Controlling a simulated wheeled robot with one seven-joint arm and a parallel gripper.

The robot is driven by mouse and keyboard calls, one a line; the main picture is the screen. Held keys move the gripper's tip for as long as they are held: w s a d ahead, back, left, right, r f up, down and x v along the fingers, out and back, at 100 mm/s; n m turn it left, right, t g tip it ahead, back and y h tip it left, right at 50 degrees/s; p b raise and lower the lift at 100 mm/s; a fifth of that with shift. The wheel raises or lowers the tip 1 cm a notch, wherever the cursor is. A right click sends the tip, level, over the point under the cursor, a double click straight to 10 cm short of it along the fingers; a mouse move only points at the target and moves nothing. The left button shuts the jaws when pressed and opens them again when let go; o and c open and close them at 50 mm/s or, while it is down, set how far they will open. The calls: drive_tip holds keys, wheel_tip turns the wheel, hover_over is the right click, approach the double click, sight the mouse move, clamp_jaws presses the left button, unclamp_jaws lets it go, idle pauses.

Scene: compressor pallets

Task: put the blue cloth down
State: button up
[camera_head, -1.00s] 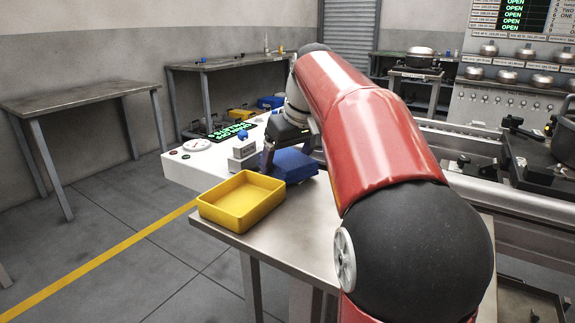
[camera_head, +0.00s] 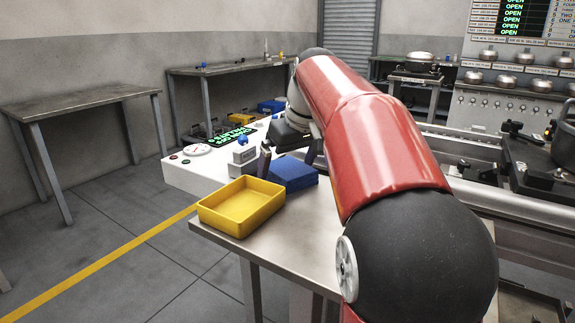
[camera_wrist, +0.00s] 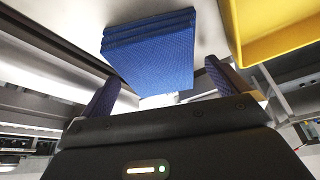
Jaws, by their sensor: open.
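The blue cloth (camera_head: 292,173) is a folded stack lying on the grey table, just right of the yellow tray. In the wrist view the cloth (camera_wrist: 152,50) shows its folded layers, beyond and between my fingertips. My gripper (camera_head: 289,155) is open above and beside the cloth, its fingers apart. In the wrist view my gripper (camera_wrist: 158,88) has one finger on each side, with gaps between them and the cloth. My red arm hides part of the table to the right.
The yellow tray (camera_head: 243,204) is empty and sits at the table's (camera_head: 296,236) left edge. A white panel (camera_head: 196,176) with a gauge and green lettering lies behind. Bare tabletop shows in front of the cloth. A machine with rails stands on the right.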

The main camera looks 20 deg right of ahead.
drive_tip(key=p+v, duration=0.2)
drive_tip(key=v, duration=0.9)
